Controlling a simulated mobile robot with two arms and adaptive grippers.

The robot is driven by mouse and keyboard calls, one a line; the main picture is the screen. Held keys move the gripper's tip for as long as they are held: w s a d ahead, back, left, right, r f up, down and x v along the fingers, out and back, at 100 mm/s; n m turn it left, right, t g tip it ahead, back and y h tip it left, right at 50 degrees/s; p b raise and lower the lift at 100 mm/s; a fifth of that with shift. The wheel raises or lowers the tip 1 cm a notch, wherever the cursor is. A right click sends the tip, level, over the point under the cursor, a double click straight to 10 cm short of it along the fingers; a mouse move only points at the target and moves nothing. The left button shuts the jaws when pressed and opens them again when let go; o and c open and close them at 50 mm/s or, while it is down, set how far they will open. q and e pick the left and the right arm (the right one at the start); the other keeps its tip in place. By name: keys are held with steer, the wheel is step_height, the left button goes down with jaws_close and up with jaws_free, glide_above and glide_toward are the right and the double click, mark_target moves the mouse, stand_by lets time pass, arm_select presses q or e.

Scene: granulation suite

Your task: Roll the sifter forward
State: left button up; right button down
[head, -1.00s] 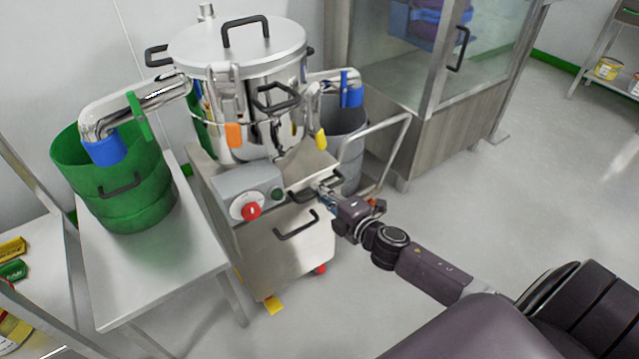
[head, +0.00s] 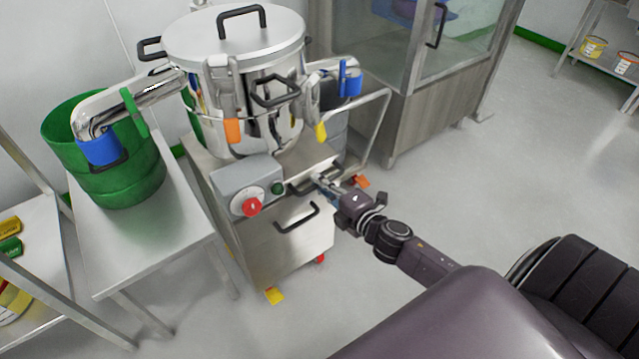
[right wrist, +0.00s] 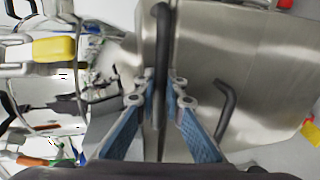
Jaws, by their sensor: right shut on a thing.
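The sifter (head: 235,85) is a shiny steel drum with a lid, standing on a wheeled steel cabinet (head: 262,238) with a red button and several black handles. My right gripper (head: 318,181) is at the upper front of the cabinet, at a black bar handle (head: 300,188). In the right wrist view, the blue-padded fingers (right wrist: 161,88) are shut on this black handle (right wrist: 162,50), one on each side. A lower black handle (head: 297,218) is free; it also shows in the right wrist view (right wrist: 226,108). My left gripper is not in view.
A green bin (head: 125,165) stands under the sifter's left spout on a steel table (head: 100,255), close to the cabinet. A glass-fronted cabinet (head: 430,120) stands behind right. Open floor (head: 520,190) lies to the right.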

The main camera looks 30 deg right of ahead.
steer(key=c, duration=2.4)
jaws_free()
steer(key=shift+s+a+f, duration=0.1)
steer(key=shift+s+f, duration=0.1)
steer(key=shift+f, duration=0.1)
steer(key=o, duration=0.4)
steer(key=shift+r, duration=0.2)
steer(key=v, duration=1.2)
steer(key=shift+s, duration=0.1)
steer(key=shift+d, duration=0.2)
